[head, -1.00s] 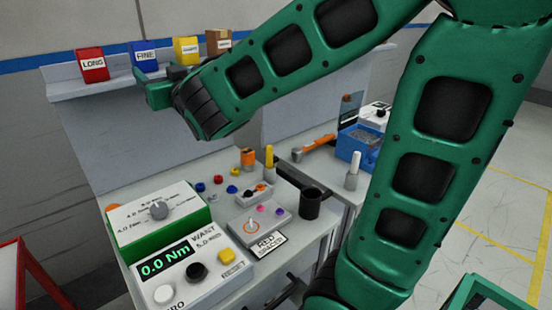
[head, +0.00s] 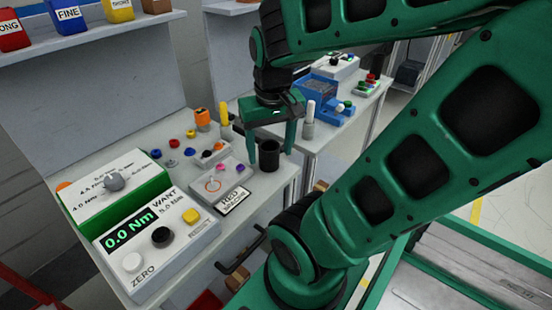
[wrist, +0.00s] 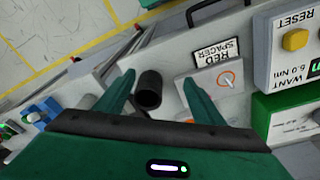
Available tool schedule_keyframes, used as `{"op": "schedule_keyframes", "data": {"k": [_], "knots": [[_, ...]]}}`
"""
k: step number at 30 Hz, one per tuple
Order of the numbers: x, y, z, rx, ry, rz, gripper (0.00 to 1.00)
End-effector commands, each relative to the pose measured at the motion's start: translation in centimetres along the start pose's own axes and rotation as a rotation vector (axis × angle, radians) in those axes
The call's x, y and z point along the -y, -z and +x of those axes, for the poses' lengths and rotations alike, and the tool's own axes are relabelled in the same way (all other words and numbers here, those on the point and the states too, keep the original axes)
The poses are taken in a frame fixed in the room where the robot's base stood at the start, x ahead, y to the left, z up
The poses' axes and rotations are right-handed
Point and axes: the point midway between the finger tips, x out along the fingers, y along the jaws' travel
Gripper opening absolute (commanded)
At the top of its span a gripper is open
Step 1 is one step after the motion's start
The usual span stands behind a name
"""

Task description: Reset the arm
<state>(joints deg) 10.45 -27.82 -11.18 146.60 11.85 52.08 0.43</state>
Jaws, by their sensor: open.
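My gripper (head: 270,145) is open and points down above the near right end of the workbench (head: 262,192). Its two green fingers stand apart on either side of a black cup (head: 269,155) in the head view. The wrist view shows the same open fingers (wrist: 163,85) with the black cup (wrist: 149,88) between them in the picture. Nothing is held. I cannot tell how high the fingertips are above the cup.
A torque box (head: 158,240) reads 0.0 Nm, beside a green dial box (head: 120,195). A "RED SPACER" card (head: 233,199) lies before a grey fixture (head: 222,180). Colored bins (head: 66,15) stand on the shelf. A blue container (head: 322,92) is on the second bench.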

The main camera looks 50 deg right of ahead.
Motion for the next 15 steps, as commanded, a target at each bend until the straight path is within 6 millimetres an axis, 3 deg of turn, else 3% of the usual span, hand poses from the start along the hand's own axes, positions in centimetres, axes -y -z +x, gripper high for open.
{"op": "schedule_keyframes", "data": {"k": [3,6,15], "knots": [[-0.7,-3.0,-0.2,0.098,0.015,0.013,0.62],[-0.8,-4.2,-0.3,0.137,0.022,0.015,0.62],[-0.8,-4.4,-0.4,0.145,0.023,0.014,0.62]]}}
